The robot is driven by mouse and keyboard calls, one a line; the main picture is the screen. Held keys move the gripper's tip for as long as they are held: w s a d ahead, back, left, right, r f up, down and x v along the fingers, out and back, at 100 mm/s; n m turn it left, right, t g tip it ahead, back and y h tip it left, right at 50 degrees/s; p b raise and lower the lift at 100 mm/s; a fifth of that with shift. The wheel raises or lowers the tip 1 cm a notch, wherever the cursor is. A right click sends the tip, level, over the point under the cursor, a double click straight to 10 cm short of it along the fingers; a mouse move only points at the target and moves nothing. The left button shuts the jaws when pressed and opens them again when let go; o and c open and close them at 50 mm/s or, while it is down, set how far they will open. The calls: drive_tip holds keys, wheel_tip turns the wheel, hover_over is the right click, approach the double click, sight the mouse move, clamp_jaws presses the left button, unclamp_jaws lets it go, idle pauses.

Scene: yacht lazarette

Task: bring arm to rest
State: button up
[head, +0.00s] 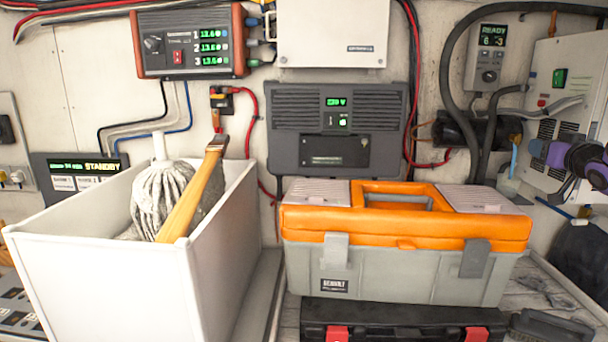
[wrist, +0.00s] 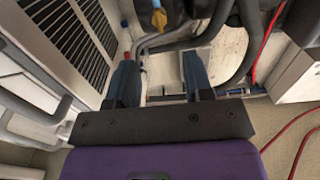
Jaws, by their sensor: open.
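My gripper (wrist: 159,82) shows in the wrist view with its two dark fingers spread apart, and nothing is held between them. In the head view, part of my purple and dark arm (head: 567,156) shows at the right edge, in front of a white panel. The fingertips cannot be made out clearly there. In the wrist view the fingers point toward hoses and a pale wall area.
A white bin (head: 105,262) holding a mop head and a wooden handle stands at left. An orange and grey toolbox (head: 400,270) sits on a black case (head: 395,318). Hoses (head: 450,60) and a white vented unit (head: 577,90) crowd the right.

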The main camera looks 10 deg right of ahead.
drive_tip(key=s+a+g+h, duration=0.15)
drive_tip(key=a+g, duration=0.45)
drive_tip(key=a, duration=1.4)
drive_tip(key=s+a+f+n+g+y, duration=0.1)
drive_tip(key=s+a+f+g+y, duration=0.1)
drive_tip(key=s+a, duration=0.7)
drive_tip(key=s+a+f+n+g+y, duration=0.1)
drive_tip(key=s+a+g+y, duration=0.3)
drive_tip(key=s+a, duration=0.5)
drive_tip(key=s+f, duration=0.1)
drive_tip(key=s, duration=0.4)
drive_tip(key=shift+s+a+n, duration=0.15)
drive_tip(key=shift+a+n, duration=0.05)
drive_tip(key=shift+n, duration=0.2)
drive_tip(key=shift+f, duration=0.1)
